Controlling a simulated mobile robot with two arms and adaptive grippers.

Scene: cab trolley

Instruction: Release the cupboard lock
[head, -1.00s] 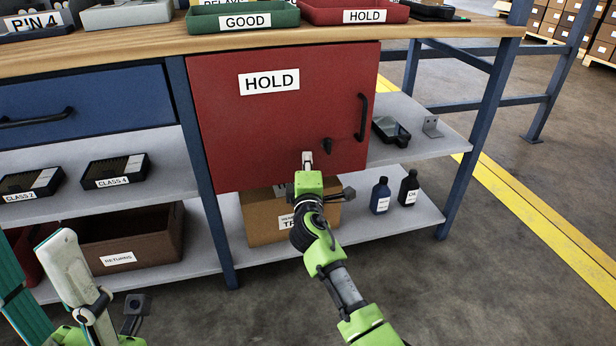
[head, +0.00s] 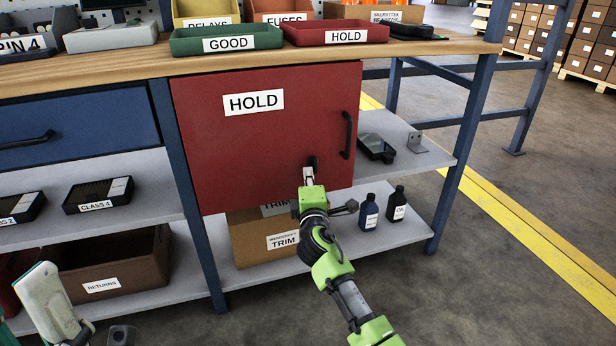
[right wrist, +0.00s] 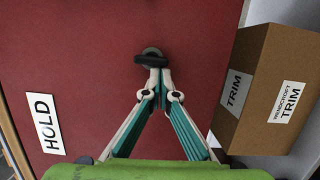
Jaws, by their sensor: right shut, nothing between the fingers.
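The red cupboard door (head: 235,150) with the HOLD label is closed under the bench. Its lock is a small black turn-knob (head: 312,161) low on the right side, partly hidden by my fingers in the head view. In the right wrist view the knob (right wrist: 152,59) is a dark bar on a round grey base, lying roughly upright on the door. My right gripper (head: 308,174) is shut and empty. Its fingertips (right wrist: 156,75) are right at the knob; I cannot tell whether they touch it. Part of my left gripper (head: 45,303) shows at the lower left edge.
A black door handle (head: 348,135) is above right of the knob. A TRIM carton (head: 245,240) stands on the shelf below the door, close to my right gripper. Two bottles (head: 369,212) stand to its right. A brown RETURNS bin (head: 125,265) is at left.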

